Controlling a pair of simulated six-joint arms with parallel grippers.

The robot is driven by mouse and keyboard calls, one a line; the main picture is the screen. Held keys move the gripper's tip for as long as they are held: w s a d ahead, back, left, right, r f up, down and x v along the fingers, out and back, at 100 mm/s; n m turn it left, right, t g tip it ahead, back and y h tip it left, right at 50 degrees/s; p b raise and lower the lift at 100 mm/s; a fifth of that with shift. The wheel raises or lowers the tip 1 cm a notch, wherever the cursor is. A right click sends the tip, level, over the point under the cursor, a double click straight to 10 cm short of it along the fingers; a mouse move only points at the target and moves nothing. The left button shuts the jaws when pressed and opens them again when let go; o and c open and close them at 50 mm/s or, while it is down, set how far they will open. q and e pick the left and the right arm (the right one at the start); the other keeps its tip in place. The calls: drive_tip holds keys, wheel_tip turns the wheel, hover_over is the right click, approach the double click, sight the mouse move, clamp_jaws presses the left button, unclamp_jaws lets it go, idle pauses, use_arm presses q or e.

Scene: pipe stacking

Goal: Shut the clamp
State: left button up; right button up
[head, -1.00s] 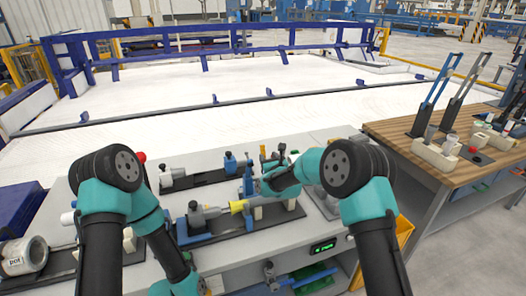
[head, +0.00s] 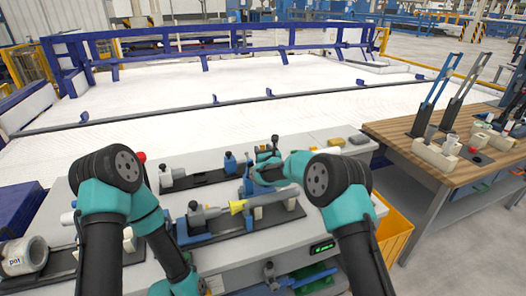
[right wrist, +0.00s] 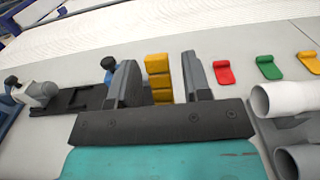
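In the head view, a blue clamp (head: 230,161) stands at the right end of a black rail on the bench. Another blue upright (head: 248,182) stands near my right gripper. A black-topped part (head: 275,143) rises by the gripper; I cannot tell whether it is a clamp handle. My right gripper (head: 266,160) is above the bench beside these parts. In the right wrist view its two dark fingers (right wrist: 160,82) are apart, with stacked yellow blocks (right wrist: 159,78) showing between them; contact cannot be told. My left gripper is out of view.
A grey fitting (head: 168,176) sits on the rear rail. Red (right wrist: 223,72) and green (right wrist: 268,67) tabs lie right of my fingers.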

clamp_jaws()
idle(0.4)
drive_tip(key=shift+s+d+r+t+y, duration=0.15)
drive_tip(key=shift+s+d+t+y, duration=0.15)
drive_tip(key=shift+s+t, duration=0.4)
drive_tip(key=shift+s+d+r+t+y, duration=0.15)
drive_tip(key=shift+s+d+t+y, duration=0.15)
drive_tip(key=shift+s+t, duration=0.35)
drive_tip(key=shift+o, duration=0.5)
unclamp_jaws()
drive_tip(key=shift+s+d, duration=0.1)
drive_tip(key=shift+s, duration=0.1)
drive_tip(key=v, duration=1.7)
drive_tip(key=shift+s+r, duration=0.1)
